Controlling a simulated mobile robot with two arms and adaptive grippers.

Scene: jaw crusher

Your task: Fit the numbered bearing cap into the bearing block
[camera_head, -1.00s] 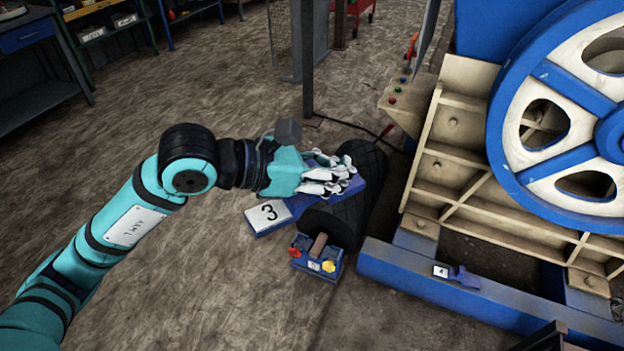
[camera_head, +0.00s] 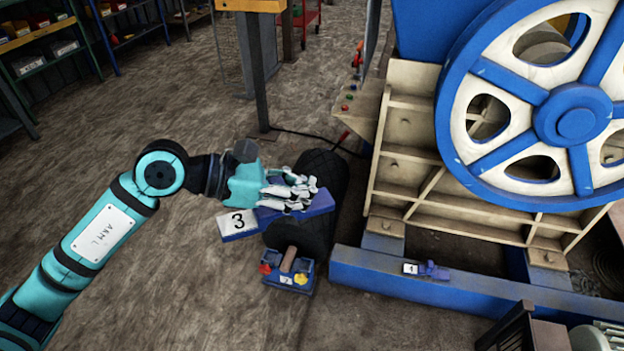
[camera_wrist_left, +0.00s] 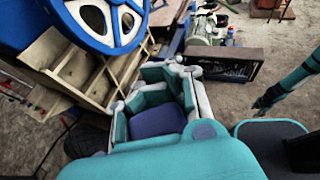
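A blue piece with a white "3" label (camera_head: 237,221) lies across a dark, rounded, ribbed object in the head view. My left gripper (camera_head: 291,192) is at this piece, its white finger links along the upper side. In the left wrist view its finger pads (camera_wrist_left: 160,100) stand apart with a blue surface (camera_wrist_left: 158,121) between them. I cannot tell whether they clamp it. A small blue piece labelled "1" (camera_head: 425,270) rests on the blue beam of the crusher. A teal arm with a dark end (camera_wrist_left: 268,100) shows in the left wrist view; its fingers are unclear.
The dark ribbed object (camera_head: 320,180) stands left of the crusher. In front is a blue box (camera_head: 288,278) with red and yellow knobs. The crusher's blue beam (camera_head: 460,288) and large flywheel (camera_head: 575,112) fill the right side. The floor at left is open.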

